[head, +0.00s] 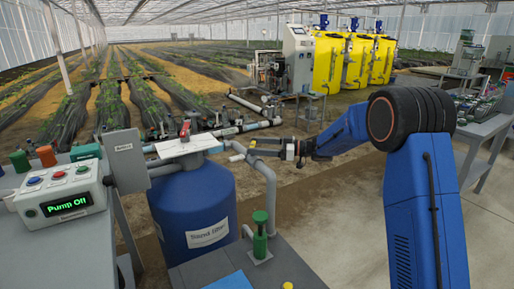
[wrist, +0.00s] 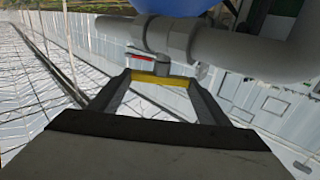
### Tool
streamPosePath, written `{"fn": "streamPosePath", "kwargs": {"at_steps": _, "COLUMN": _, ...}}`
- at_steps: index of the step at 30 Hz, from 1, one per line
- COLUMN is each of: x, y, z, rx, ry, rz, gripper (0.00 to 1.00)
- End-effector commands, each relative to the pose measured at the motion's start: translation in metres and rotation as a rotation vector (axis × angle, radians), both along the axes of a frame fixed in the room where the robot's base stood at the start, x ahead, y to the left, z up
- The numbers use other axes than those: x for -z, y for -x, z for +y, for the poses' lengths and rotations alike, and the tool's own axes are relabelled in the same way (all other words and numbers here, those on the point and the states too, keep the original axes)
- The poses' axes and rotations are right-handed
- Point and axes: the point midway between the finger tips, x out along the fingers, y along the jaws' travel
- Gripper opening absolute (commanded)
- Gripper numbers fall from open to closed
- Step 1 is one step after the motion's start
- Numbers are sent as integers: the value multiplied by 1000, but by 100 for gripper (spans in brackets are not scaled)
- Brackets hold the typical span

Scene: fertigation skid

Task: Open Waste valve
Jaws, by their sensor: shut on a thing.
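My gripper (head: 250,147) reaches left from my blue arm, beside the pipework at the right of the blue sand filter (head: 190,205). In the wrist view my gripper (wrist: 158,80) has its two grey fingers at either end of a yellow bar (wrist: 158,79), which looks like a valve handle. The fingers are shut on this yellow handle. Just beyond it are a short grey fitting and a thick grey pipe (wrist: 235,48). I cannot read a Waste label in either view, and the valve body is too small to make out in the head view.
A red lever (head: 185,130) stands on top of the filter; a red piece (wrist: 140,58) also shows beyond my fingers. The control box (head: 65,200) at left reads "Pump Off". A green valve (head: 260,235) stands on the front bench. Yellow tanks (head: 325,62) are farther back.

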Motion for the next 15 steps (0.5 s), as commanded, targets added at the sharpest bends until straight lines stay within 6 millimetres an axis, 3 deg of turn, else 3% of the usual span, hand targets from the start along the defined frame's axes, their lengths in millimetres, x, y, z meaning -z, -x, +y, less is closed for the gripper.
{"fn": "streamPosePath", "kwargs": {"at_steps": 15, "x": 1, "y": -11, "z": 2, "rx": -466, "ry": 0, "rz": -2, "gripper": 48}}
